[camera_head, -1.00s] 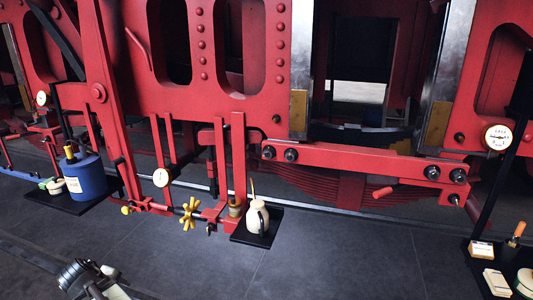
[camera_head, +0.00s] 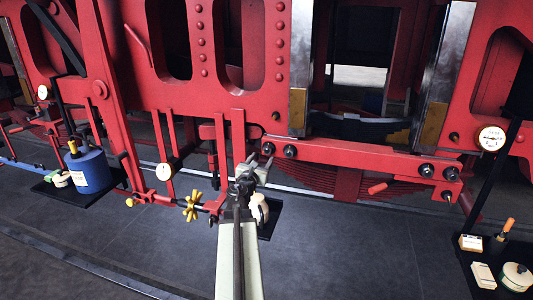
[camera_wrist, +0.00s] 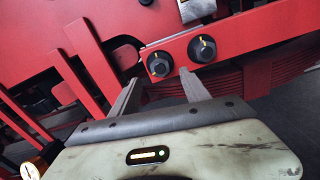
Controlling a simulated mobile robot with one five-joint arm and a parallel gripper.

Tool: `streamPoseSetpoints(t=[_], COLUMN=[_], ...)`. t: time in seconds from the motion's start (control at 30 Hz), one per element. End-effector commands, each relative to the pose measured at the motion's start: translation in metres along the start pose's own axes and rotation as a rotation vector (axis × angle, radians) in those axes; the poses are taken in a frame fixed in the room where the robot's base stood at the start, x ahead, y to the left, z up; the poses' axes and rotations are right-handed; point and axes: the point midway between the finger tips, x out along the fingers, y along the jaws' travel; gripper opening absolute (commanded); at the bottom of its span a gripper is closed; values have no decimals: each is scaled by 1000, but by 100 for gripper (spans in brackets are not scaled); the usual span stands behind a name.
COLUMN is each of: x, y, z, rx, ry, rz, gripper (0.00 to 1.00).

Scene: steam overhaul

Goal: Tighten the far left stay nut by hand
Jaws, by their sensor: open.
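The far left stay nut (camera_head: 268,148) is a dark hex nut at the left end of the red stay bar (camera_head: 350,160). In the wrist view the same nut (camera_wrist: 160,64) has a yellow mark. A second stay nut (camera_wrist: 202,47) sits close to its right. Another pair of nuts (camera_head: 427,170) is at the bar's right end. My gripper (camera_head: 262,163) is raised just below and left of the far left nut. In the wrist view my open gripper (camera_wrist: 159,77) has its fingertips below the nut, one to each side. Whether they touch it cannot be told.
A cream oil can (camera_head: 260,209) is partly hidden behind my arm. A blue can (camera_head: 88,170) stands far left.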

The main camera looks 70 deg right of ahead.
Motion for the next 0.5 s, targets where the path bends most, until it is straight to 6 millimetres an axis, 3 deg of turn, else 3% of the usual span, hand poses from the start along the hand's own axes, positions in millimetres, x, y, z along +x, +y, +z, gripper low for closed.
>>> streamPoseSetpoints(t=[0.3,0.5], x=[59,63], y=[1,0], z=[0,0], rx=[3,3], ry=[0,0], rz=[-1,-1], gripper=[55,55])
